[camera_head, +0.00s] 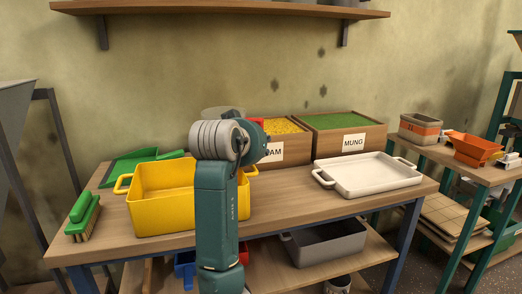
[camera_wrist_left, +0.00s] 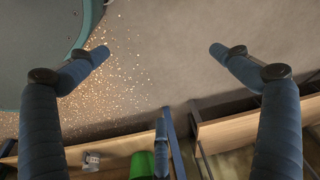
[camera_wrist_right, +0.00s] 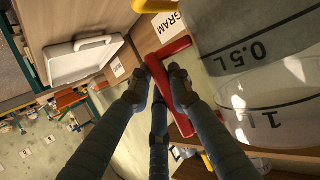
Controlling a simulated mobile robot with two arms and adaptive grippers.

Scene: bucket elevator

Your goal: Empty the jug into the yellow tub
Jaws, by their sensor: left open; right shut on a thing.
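My right gripper (camera_wrist_right: 160,76) is shut on the red handle (camera_wrist_right: 172,98) of the clear jug (camera_wrist_right: 262,60). In the right wrist view the jug shows 0.5 L and 1 L marks. In the head view my right arm hides most of the jug; a grey rim (camera_head: 222,112) shows above the arm, over the back of the yellow tub (camera_head: 155,205). The tub stands on the bench, its right part behind my arm. I cannot tell the jug's tilt or contents. My left gripper (camera_wrist_left: 160,50) is open and empty above the floor, seen only in the left wrist view.
A white tray (camera_head: 368,178) stands right of the tub. Wooden bins with yellow and green contents (camera_head: 325,121) stand behind. A green brush (camera_head: 83,214) and green dustpan (camera_head: 137,165) lie at the left. A grey tub (camera_head: 328,246) is on the lower shelf. Grains litter the floor (camera_wrist_left: 118,75).

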